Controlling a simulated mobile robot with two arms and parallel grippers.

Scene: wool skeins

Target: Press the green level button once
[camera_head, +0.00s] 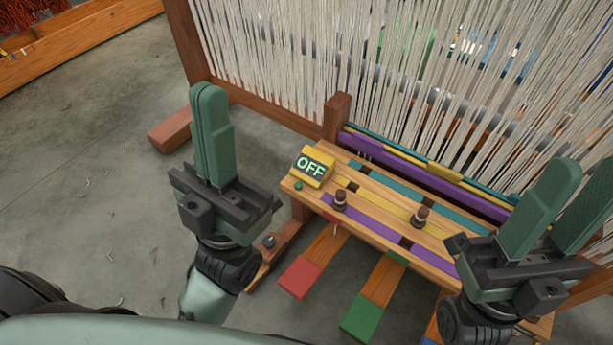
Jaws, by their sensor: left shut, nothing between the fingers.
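The small green button (298,185) sits on the near left end of the wooden loom bench (345,222), just below a yellow box with a display reading OFF (312,167). My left gripper (208,95) is shut and empty, its fingers pointing up. It appears to the left of the button, apart from it. My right gripper (588,172) is open and empty at the right edge, over the right end of the bench, with its fingers also pointing up.
Two dark brown pegs (339,200) (420,216) stand on the striped bench. Red (300,278) and green (362,317) pedals jut out below it. White warp threads (300,50) hang behind. The grey floor at left is mostly clear.

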